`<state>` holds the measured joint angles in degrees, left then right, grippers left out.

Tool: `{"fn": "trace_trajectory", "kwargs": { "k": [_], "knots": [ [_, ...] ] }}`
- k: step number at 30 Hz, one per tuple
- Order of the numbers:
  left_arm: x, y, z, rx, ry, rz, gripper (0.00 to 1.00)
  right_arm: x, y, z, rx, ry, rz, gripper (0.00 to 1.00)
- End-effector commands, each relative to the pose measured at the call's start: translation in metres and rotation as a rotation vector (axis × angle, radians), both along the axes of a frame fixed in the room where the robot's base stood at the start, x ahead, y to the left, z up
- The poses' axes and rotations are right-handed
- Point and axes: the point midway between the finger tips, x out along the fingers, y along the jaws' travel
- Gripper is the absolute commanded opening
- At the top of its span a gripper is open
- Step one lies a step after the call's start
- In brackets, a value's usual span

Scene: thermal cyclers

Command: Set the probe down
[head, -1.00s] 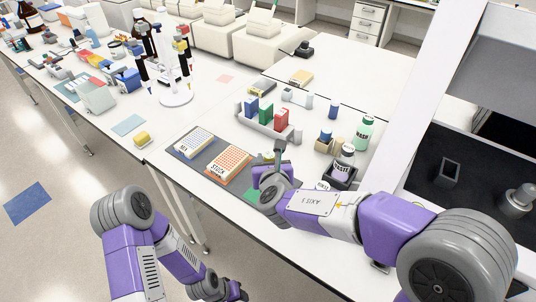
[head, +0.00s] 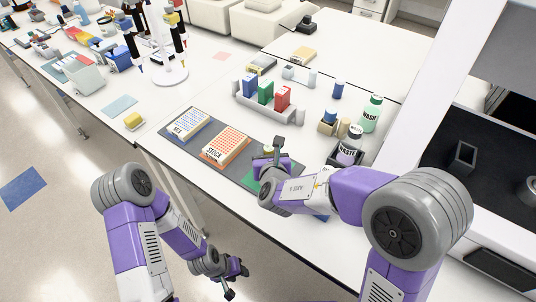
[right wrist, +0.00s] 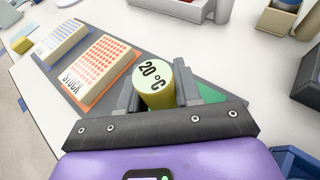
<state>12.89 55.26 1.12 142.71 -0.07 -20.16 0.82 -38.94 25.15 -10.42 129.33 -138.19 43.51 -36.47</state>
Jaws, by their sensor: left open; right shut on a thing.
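The probe (right wrist: 155,86) is a short yellow-green cylinder with a pale top marked "20 °C". In the right wrist view it stands between the two grey fingers of my right gripper (right wrist: 158,92), which is shut on it. In the head view my right gripper (head: 274,158) is over the right end of the dark mat, by its green patch (head: 250,181); the probe is mostly hidden there. I cannot tell whether its base touches the mat. My left gripper (head: 236,271) is open and empty, low in front of the table.
The dark mat (right wrist: 110,112) also bears the orange STOCK rack (head: 226,147) and a blue-edged rack (head: 188,127). A holder with coloured boxes (head: 262,108) is behind. Bare table lies between the mat and that holder.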

Motion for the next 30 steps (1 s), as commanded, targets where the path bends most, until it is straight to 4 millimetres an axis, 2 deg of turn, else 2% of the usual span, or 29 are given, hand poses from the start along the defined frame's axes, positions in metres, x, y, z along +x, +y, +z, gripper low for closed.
{"fn": "trace_trajectory", "kwargs": {
  "k": [10, 11, 15, 16, 27, 30],
  "knots": [
    [0.000, 0.000, -0.003, 0.000, 0.000, 0.000, 0.43, 0.000, 0.000, -0.002, 0.001, -0.002, 0.000, 0.02],
    [0.000, 0.000, -0.003, 0.000, 0.000, 0.000, 0.43, 0.000, 0.000, -0.003, 0.001, -0.001, 0.000, 0.35],
    [0.000, 0.000, -0.002, 0.000, 0.000, 0.000, 0.43, 0.000, 0.000, -0.001, 0.001, -0.001, 0.000, 0.56],
    [0.000, 0.000, -0.002, 0.000, 0.000, 0.000, 0.43, 0.000, 0.000, -0.001, 0.001, -0.001, 0.000, 0.59],
    [0.000, 0.000, 0.002, 0.000, 0.000, 0.000, 0.43, -0.001, 0.000, 0.003, 0.001, -0.001, 0.001, 0.59],
    [0.000, 0.000, 0.004, 0.000, 0.000, 0.000, 0.43, -0.015, -0.001, 0.009, 0.003, -0.002, 0.002, 0.59]
  ]
}}
